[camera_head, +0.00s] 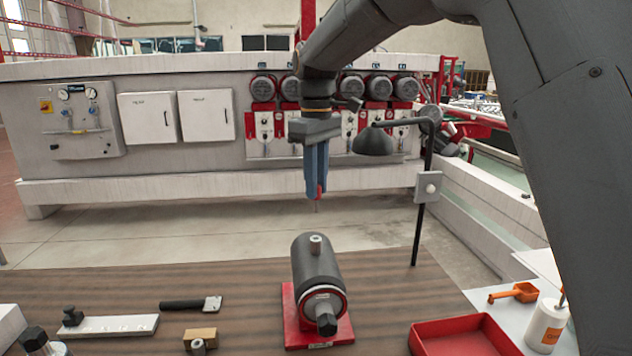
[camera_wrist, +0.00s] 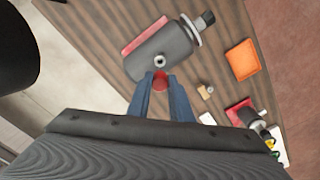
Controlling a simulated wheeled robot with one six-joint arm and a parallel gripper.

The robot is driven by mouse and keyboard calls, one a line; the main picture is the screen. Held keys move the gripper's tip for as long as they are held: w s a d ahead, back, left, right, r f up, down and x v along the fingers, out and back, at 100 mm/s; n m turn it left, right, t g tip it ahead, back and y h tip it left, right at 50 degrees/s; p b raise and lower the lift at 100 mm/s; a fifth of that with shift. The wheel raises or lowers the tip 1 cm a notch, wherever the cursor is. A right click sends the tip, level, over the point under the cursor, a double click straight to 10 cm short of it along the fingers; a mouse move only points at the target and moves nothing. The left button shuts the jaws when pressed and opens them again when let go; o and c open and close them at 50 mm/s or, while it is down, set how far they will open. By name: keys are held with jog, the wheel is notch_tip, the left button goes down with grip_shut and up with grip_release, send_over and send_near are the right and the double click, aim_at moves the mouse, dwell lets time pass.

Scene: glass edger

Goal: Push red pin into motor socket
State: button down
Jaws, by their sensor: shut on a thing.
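My gripper (camera_head: 317,190) is shut on the red pin (camera_head: 319,192), which points down from between the blue-grey fingers. The pin's red top also shows between the fingertips in the wrist view (camera_wrist: 160,82). The motor (camera_head: 317,262) is a dark grey cylinder lying on a red base (camera_head: 296,318) on the wooden table. The motor socket (camera_head: 315,243) is a small light metal collar on top of the motor; its dark hole shows in the wrist view (camera_wrist: 159,61). The pin's tip is above the socket and apart from it in the head view.
A lamp (camera_head: 375,141) on a dark pole stands right of the gripper. A red tray (camera_head: 462,337), an orange scoop (camera_head: 515,293) and a white bottle (camera_head: 546,325) lie at the right. A brush-like tool (camera_head: 190,304), a wooden block (camera_head: 200,336) and a metal plate (camera_head: 110,327) are at the left.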

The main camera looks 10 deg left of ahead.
aim_at(316, 206)
jog(key=shift+f+b, duration=1.05)
jog(key=shift+f, duration=1.9)
jog(key=shift+p, duration=0.75)
jog(key=shift+f+b, duration=0.85)
jog(key=shift+f, duration=1.45)
jog(key=c, duration=1.5)
grip_release()
